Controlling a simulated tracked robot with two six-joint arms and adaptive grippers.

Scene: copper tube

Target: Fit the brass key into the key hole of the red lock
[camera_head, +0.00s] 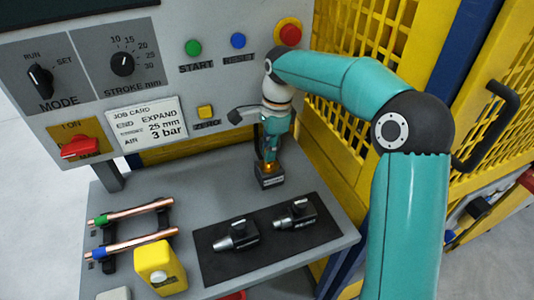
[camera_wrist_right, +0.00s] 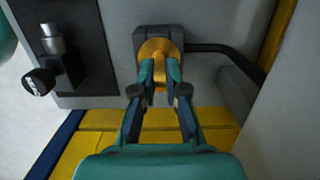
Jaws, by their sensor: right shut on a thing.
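My right gripper (camera_head: 267,160) reaches down to a small dark block (camera_head: 270,182) with a pale label, standing on the grey table. In the right wrist view, my right gripper (camera_wrist_right: 159,75) is shut on a round brass-coloured piece (camera_wrist_right: 158,50), taken as the brass key; its shape is mostly hidden. That piece sits against the dark block (camera_wrist_right: 150,33); I cannot tell whether they are apart. A red handle (camera_head: 80,147) is on a yellow plate at the panel's left, but no key hole shows, and I cannot tell whether it is the red lock. My left gripper is not in view.
A black mat (camera_head: 225,270) with two metal-nosed tools lies in front of the block. Copper tubes (camera_head: 135,211) rest on a rack at left, near a yellow box (camera_head: 160,268). The control panel (camera_head: 170,60) rises behind; a yellow mesh guard (camera_head: 365,30) stands right.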

